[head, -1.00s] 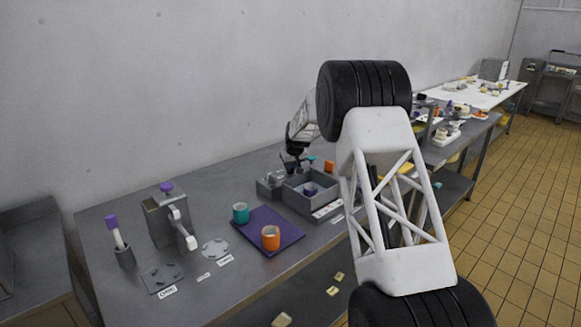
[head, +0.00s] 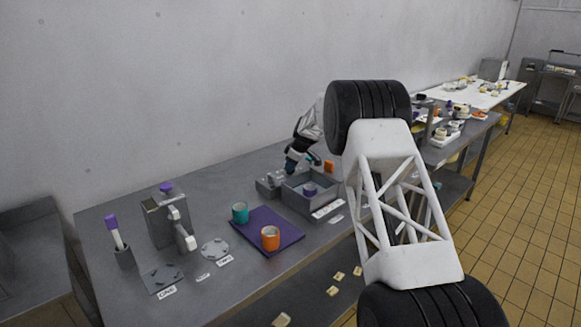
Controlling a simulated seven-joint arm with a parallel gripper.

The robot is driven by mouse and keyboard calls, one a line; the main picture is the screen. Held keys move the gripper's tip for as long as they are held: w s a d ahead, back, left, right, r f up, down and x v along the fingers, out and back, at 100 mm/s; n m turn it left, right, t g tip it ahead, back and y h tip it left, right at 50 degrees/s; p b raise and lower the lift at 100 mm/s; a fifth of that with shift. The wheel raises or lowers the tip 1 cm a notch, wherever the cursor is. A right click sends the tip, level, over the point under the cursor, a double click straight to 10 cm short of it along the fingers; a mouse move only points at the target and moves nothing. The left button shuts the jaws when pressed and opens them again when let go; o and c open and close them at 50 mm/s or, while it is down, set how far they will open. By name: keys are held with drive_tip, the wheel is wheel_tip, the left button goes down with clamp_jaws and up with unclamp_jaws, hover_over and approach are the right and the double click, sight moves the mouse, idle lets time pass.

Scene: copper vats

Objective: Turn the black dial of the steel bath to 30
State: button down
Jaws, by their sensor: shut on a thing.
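My gripper (head: 291,169) is dark and points down at the back left of the bath, close above the block. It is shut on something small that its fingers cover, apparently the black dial. The dial, its marks and its setting are too small or hidden to read.
A purple mat (head: 268,238) with a teal cup (head: 240,213) and an orange cup (head: 270,237) lies left of the bath. A grey vat with a tap (head: 160,220) stands further left. An orange thing (head: 329,167) stands just right of my gripper.

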drive_tip(key=n+g, duration=0.1)
drive_tip(key=n, duration=0.2)
drive_tip(key=n+g, duration=0.1)
drive_tip(key=n, duration=0.2)
drive_tip(key=shift+w+f+n+g, duration=0.1)
drive_tip(key=shift+f+n+g, duration=0.05)
drive_tip(key=shift+n+g, duration=0.15)
drive_tip(key=n+g, duration=0.1)
drive_tip(key=n, duration=0.1)
drive_tip(key=n+h, duration=0.1)
drive_tip(key=n, duration=0.2)
drive_tip(key=shift+g, duration=0.4)
drive_tip(key=shift+n, duration=0.3)
drive_tip(key=c, duration=1.1)
unclamp_jaws()
drive_tip(key=shift+w+r, duration=0.1)
drive_tip(key=shift+r, duration=0.15)
drive_tip(key=shift+v, duration=3.75)
drive_tip(key=shift+r, duration=0.1)
